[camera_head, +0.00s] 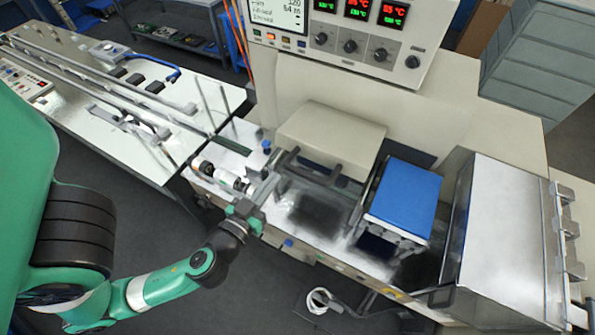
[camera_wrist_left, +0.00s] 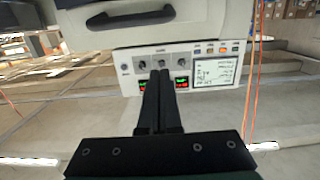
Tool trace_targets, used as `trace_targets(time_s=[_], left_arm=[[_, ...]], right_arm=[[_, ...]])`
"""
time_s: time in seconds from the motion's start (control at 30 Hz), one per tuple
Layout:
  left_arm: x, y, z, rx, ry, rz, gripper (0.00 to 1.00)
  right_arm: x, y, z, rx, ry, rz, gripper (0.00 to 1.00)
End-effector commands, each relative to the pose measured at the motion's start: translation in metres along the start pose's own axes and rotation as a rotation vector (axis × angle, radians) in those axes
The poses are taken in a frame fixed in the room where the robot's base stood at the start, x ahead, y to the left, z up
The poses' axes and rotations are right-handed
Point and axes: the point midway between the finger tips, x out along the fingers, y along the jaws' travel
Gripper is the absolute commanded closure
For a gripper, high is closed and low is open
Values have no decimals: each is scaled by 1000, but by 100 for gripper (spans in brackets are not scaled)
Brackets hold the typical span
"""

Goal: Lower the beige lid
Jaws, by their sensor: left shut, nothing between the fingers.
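The beige lid (camera_head: 332,137) is on the wrapping machine below its control panel, in the middle of the head view. It seems to stand above the metal bed; its exact tilt is hard to tell. A dark bar runs along its front edge. In the left wrist view, a beige cover with a dark curved handle (camera_wrist_left: 130,18) shows at the top. My left gripper (camera_head: 268,187) is shut and empty, in front and to the left of the lid, apart from it as far as I can see. Its closed fingers (camera_wrist_left: 160,76) show in the wrist view. My right gripper is not in view.
A blue lid (camera_head: 405,194) sits to the right, then a large metal cover (camera_head: 502,225). The control panel (camera_head: 350,32) stands behind. A white roll (camera_head: 222,176) lies on the machine's left side. A conveyor table (camera_head: 75,120) extends at the left.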

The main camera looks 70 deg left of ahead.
Motion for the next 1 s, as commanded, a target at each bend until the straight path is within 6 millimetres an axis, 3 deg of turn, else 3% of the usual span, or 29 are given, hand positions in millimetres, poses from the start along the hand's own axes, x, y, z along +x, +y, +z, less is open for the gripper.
trace_targets(time_s=[0.47,0.63,0.97,1.0], left_arm=[[8,0,-1,-3,-2,-4,100],[31,-2,-5,-5,1,-10,100],[104,-1,-6,-4,2,-5,100],[100,0,14,1,-3,0,100]], right_arm=[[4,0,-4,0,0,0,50],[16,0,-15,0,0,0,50],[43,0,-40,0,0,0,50],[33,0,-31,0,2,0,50]])
